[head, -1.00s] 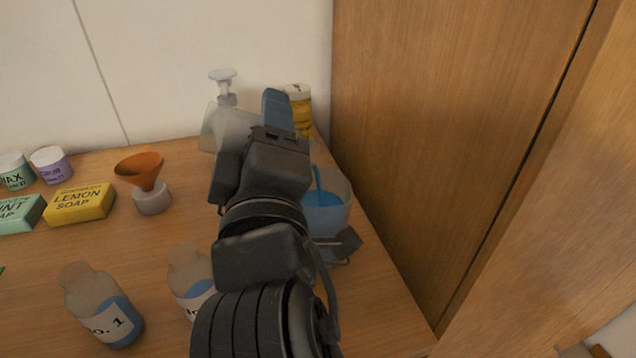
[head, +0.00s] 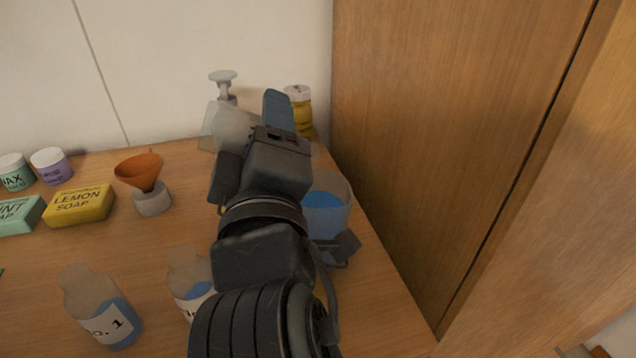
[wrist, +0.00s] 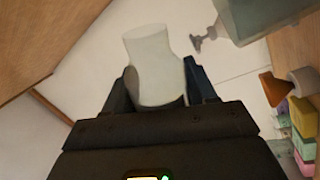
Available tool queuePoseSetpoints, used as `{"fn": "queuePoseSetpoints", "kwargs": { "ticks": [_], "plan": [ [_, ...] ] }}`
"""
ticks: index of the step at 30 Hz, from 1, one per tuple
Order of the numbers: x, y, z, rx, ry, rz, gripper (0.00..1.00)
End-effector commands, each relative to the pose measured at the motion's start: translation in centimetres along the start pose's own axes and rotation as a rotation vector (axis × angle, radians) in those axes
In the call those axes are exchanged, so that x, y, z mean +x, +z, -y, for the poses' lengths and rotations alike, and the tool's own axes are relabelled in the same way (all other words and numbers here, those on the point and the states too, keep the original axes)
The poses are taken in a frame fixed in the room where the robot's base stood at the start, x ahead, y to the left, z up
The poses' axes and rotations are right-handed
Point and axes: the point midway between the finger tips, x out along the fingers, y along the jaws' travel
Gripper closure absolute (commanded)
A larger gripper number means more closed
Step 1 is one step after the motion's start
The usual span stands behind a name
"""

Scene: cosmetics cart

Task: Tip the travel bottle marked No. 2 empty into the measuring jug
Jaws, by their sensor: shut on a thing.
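My gripper (wrist: 160,82) is shut on a pale, see-through travel bottle (wrist: 155,62), tilted well over. The measuring jug (head: 338,222), clear with blue liquid inside, stands on the wooden top right of my wrist, partly hidden. No stream shows above it now.
A bottle marked No. 1 (head: 98,308) and another, label partly hidden (head: 188,280), hold blue liquid in front. An orange funnel (head: 138,170), yellow lemon soap (head: 80,204), pump dispenser (head: 224,78) and yellow jar (head: 300,112) stand behind. A wooden panel (head: 450,130) closes the right.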

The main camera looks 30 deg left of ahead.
Motion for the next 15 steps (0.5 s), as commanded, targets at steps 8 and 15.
{"fn": "queuePoseSetpoints", "kwargs": {
  "ticks": [8,15],
  "plan": [
    [-0.2,-0.3,1.3,-0.234,0.000,-0.046,0.77],
    [-0.3,-0.4,1.5,-0.311,-0.002,-0.062,0.77]
  ]
}}
